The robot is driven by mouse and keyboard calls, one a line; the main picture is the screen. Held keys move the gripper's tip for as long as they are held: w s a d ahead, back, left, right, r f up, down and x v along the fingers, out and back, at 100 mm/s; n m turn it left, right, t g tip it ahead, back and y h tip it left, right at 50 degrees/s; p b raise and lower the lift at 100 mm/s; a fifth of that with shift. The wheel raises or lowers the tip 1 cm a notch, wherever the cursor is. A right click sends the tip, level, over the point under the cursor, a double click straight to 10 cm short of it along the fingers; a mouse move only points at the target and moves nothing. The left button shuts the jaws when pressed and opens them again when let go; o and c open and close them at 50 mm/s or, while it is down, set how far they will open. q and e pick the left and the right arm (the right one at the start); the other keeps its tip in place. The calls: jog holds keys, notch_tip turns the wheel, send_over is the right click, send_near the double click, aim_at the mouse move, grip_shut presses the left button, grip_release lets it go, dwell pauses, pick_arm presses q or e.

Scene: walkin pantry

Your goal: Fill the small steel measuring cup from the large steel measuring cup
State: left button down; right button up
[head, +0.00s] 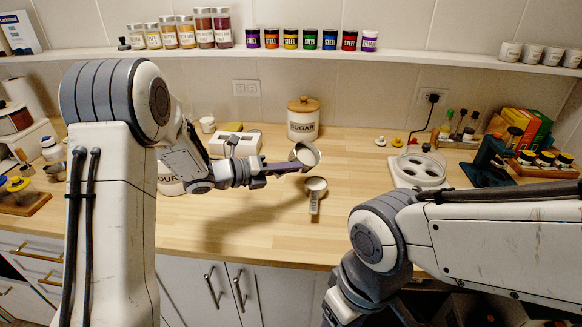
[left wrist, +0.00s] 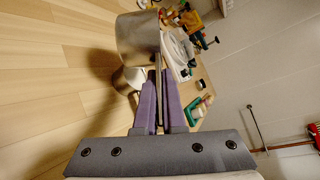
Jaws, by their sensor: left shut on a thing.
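The large steel measuring cup (head: 299,158) is held above the counter by its handle in my left gripper (head: 268,168), which is shut on it. The cup looks tilted, its mouth towards the right; I cannot tell what is inside. In the left wrist view the cup (left wrist: 138,40) is in front of the purple fingers (left wrist: 158,90). The small steel measuring cup (head: 316,184) stands on the counter just below and right of the large cup, its handle pointing to the front. The cups look apart; the small one's contents are unclear. My right gripper is outside the view.
A sugar canister (head: 303,124) stands behind the cups, and a white scale-like device (head: 233,143) back left. The wooden counter (head: 240,230) is clear in front. My right arm crosses the lower right.

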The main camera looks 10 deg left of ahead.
pick_arm(q)
jog(key=shift+w+a+f+n+h+b, duration=0.1)
jog(key=shift+f+n+h+b, duration=0.1)
jog(key=shift+n+h+b, duration=0.25)
jog(key=shift+f+n+h+b, duration=0.1)
jog(key=shift+f+n+h, duration=0.15)
jog(key=shift+n, duration=0.4)
jog(key=shift+n+h+b, duration=0.35)
jog(key=shift+n+h, duration=0.05)
jog(key=shift+n, duration=0.4)
jog(key=shift+r+n, duration=0.15)
jog(key=shift+n, duration=0.15)
jog(key=shift+f+n+t+h+b, duration=0.25)
jog(key=shift+n+t+h+b, duration=0.05)
jog(key=shift+b, duration=0.05)
jog(key=shift+r, duration=0.1)
